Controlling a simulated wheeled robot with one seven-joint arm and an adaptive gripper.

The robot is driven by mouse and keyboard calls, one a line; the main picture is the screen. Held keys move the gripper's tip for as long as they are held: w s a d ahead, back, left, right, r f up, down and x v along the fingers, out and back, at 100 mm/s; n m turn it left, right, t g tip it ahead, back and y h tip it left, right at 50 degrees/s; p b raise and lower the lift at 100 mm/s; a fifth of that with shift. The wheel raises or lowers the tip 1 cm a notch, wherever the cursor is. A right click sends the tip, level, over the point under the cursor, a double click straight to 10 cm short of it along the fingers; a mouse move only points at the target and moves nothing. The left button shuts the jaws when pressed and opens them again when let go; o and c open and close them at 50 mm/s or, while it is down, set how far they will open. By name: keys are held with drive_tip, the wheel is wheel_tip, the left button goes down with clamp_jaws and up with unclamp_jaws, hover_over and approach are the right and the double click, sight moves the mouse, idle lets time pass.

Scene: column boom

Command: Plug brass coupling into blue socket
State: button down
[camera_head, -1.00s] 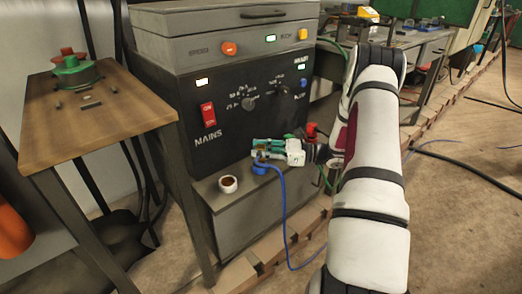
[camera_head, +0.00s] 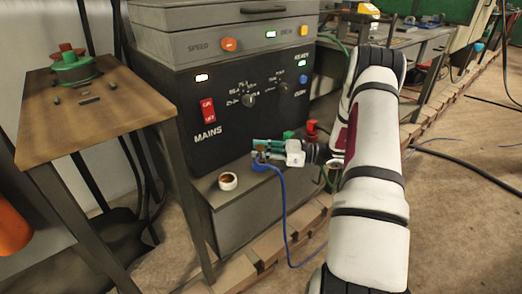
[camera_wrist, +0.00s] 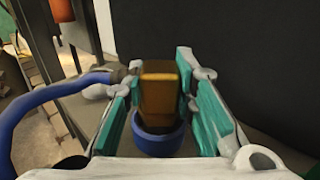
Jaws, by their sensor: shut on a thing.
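My gripper (camera_head: 262,150) reaches left along the front of the dark cabinet, above its low ledge. In the wrist view its teal-padded fingers (camera_wrist: 158,82) stand on both sides of the brass coupling (camera_wrist: 160,95), a gold-brown block, and are shut on it. The blue ring-shaped socket (camera_wrist: 157,138) shows at the coupling's lower end. The block's bottom overlaps the ring's outline; I cannot tell how deep it sits. A blue hose (camera_wrist: 50,92) with a grey end comes in from the left. In the head view, blue (camera_head: 261,164) shows under the fingers; the coupling is too small to make out.
A white cup-like ring (camera_head: 228,181) with a brown inside sits on the ledge left of my gripper. Red (camera_head: 311,128) and green (camera_head: 288,135) fittings stand behind the wrist. A wooden-topped table (camera_head: 110,125) stands at left. The blue hose (camera_head: 284,210) hangs to the floor.

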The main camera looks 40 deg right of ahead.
drive_tip(key=shift+f, duration=0.1)
drive_tip(key=c, duration=1.6)
unclamp_jaws()
drive_tip(key=v, duration=1.1)
drive_tip(key=shift+a, duration=0.1)
